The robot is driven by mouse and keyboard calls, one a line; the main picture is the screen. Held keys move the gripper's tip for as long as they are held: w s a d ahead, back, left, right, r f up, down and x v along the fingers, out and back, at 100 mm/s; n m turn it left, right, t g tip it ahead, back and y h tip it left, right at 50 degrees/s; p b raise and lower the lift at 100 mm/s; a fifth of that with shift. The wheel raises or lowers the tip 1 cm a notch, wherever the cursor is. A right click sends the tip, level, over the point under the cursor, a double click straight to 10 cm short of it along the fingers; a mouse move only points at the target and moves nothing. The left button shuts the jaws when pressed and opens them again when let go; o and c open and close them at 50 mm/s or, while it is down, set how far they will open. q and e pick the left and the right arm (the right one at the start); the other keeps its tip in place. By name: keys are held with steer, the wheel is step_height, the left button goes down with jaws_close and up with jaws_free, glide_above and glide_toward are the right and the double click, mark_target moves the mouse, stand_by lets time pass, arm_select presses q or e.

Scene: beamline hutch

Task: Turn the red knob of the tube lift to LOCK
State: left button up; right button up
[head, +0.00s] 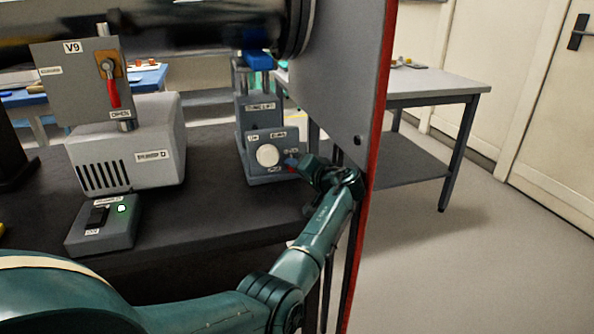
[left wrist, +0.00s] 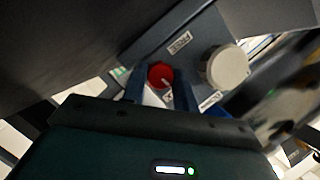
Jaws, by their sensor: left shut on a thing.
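The tube lift (head: 255,125) is a grey unit with a large white knob (head: 267,156) on its front. In the head view the red knob (head: 291,169) barely shows at the lift's lower right, mostly hidden by my left gripper (head: 296,164). In the left wrist view the red knob (left wrist: 161,75) with a light pointer mark sits between the blue fingers of my left gripper (left wrist: 158,88), which is shut on it. The white knob (left wrist: 226,67) is beside it. My right gripper is not in view.
A grey panel with a red edge (head: 378,120) stands close to the right of my left arm. A dark tube (head: 150,28) runs above.

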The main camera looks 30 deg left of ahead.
arm_select(q)
steer(key=shift+m+y, duration=0.3)
steer(key=shift+m, duration=0.2)
steer(key=o, duration=1)
steer(key=shift+c, duration=0.2)
steer(key=p+v, duration=0.1)
steer(key=v, duration=1.2)
steer(key=shift+p, duration=0.35)
